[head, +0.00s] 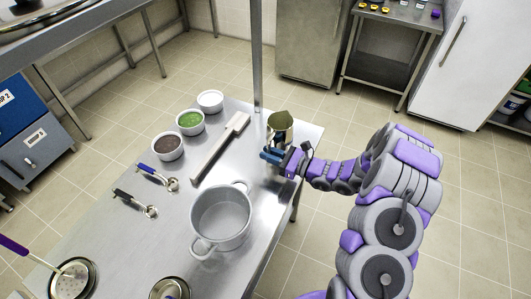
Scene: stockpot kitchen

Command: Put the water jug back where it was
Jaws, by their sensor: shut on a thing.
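The water jug (280,120) is olive-green and stands out at the far right end of the steel table (231,169). My gripper (273,157) is at the jug's near side, shut on it. The fingers and my wrist hide the jug's lower part. I cannot tell whether the jug touches the table top or is held just above it.
A grey stockpot (221,217) stands mid-table. Bowls of white (210,100), green (190,121) and brown (167,146) contents line the far edge. Blue-handled (157,176) and black-handled (135,202) ladles lie left. A table post (257,60) rises behind.

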